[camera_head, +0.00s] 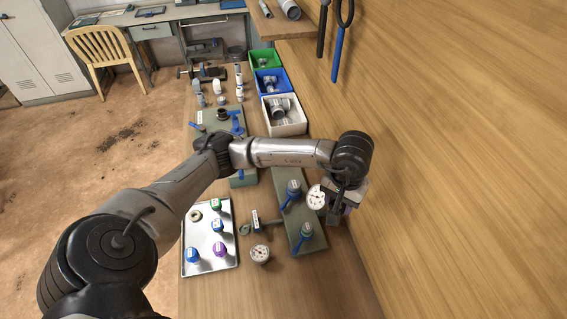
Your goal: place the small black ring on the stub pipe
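My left gripper (340,212) hangs at the end of the arm that crosses the picture from the left. It is over the right side of the bench, just right of a white round gauge (316,197). Its fingers are small and partly hidden by its own body, so I cannot tell whether they are open or hold anything. A short dark round fitting (222,115) stands on the far green plate (208,125); I cannot tell whether it is the stub pipe or bears a ring. I cannot make out a separate small black ring. My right gripper is not in view.
A metal tray (230,262) holds a pale ring (196,215) and several coloured caps. Blue-handled valves (293,189) stand on the near green plate (306,238). Green, blue and white bins (286,129) line the back right. A wooden wall (460,130) bounds the right side.

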